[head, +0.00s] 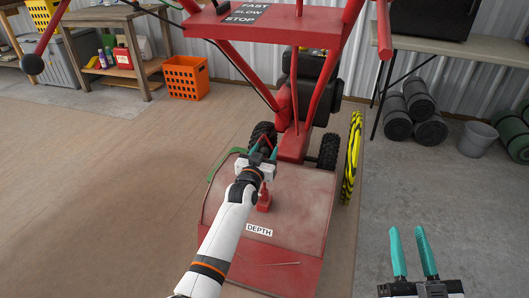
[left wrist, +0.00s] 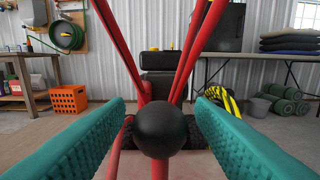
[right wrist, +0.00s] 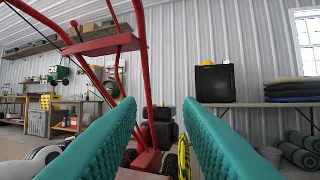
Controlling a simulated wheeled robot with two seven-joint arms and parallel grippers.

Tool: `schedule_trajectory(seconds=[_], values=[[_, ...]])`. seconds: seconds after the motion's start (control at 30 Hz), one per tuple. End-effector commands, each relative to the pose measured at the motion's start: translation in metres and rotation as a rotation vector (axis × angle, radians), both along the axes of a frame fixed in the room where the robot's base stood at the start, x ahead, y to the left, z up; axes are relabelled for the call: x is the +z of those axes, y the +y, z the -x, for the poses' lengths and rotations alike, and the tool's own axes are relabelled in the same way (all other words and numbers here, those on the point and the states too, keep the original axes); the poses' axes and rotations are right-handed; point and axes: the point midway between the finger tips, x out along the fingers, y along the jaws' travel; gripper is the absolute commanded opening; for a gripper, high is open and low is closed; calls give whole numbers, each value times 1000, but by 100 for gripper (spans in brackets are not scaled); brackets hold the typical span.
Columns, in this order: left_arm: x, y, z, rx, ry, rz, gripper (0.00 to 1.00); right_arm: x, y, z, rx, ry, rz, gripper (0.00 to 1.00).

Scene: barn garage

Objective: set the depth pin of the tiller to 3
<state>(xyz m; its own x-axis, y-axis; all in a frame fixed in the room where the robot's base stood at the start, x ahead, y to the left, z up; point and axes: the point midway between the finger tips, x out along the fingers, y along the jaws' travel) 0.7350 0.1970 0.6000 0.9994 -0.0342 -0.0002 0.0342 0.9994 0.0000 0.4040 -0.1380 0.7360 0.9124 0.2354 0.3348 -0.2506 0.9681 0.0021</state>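The red tiller (head: 300,215) stands in the middle of the head view, with a white DEPTH label (head: 259,230) on its rear deck. A short red post (head: 265,200) rises from the deck, partly behind my left wrist. My left gripper (head: 263,147) is over this deck with its fingers apart. In the left wrist view, a black ball knob (left wrist: 162,130) appears centred between the open fingers; I cannot tell whether they touch it. The depth pin's setting and number marks cannot be made out. My right gripper (head: 408,235) is open and empty, right of the tiller.
The tiller's red handlebars and a FAST/SLOW/STOP panel (head: 243,13) are above the deck. An orange crate (head: 186,78), grey bucket (head: 477,139) and rolled mats (head: 430,130) stand farther back. The left floor is clear.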

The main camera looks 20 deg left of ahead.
Motion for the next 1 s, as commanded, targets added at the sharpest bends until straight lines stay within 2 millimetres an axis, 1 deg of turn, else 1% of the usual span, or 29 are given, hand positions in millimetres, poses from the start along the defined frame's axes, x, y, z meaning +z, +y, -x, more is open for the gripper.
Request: schedule_trajectory(seconds=[0.03,0.2,0.3,0.57,1.0], values=[[0,0,0,0,0,0,41,0,0,0,0,0,0,33],[0,0,0,0,0,0,13,0,0,0,0,0,0,33],[0,0,0,0,0,0,0,0,0,0,-1,1,0,33],[2,0,0,0,0,0,0,-1,0,-1,-1,15,5,33],[7,0,0,0,-3,0,0,-16,-2,-4,-7,111,28,33]])
